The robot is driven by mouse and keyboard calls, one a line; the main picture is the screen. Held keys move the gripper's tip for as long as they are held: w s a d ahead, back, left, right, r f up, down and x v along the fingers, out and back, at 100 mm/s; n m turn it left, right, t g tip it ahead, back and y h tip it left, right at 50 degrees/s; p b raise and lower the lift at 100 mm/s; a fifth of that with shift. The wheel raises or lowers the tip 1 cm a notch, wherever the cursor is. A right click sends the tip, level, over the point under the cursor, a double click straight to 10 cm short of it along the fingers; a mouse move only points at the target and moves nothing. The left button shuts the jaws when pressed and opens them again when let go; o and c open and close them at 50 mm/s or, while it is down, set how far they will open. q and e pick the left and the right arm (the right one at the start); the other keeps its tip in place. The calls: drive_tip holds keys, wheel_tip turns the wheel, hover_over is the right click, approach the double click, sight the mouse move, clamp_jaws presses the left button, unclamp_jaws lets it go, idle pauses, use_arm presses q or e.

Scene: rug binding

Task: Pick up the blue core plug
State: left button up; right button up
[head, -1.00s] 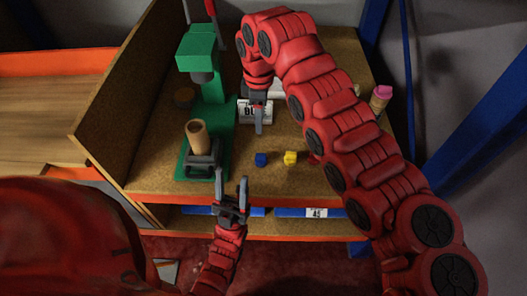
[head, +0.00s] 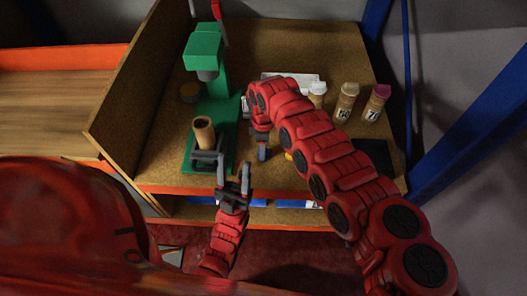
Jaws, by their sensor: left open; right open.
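The blue core plug cannot be made out now; the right gripper covers the spot where a blue block showed earlier. My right gripper (head: 262,154) points down at the bench top, low over that spot, and its fingers largely overlap in this view. I cannot tell whether it touches the plug. My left gripper (head: 234,172) is open and empty at the bench's front edge, fingers pointing away from me.
A green press (head: 205,47) stands at the left, with a tan tube (head: 204,132) upright at its base. Bottles (head: 347,103) (head: 376,103) stand at the back right. A dark mat (head: 375,153) lies at the right. A wooden side panel (head: 128,95) bounds the left.

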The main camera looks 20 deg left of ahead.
drive_tip(key=shift+f, duration=0.1)
drive_tip(key=shift+c, duration=0.2)
clamp_jaws()
idle(0.4)
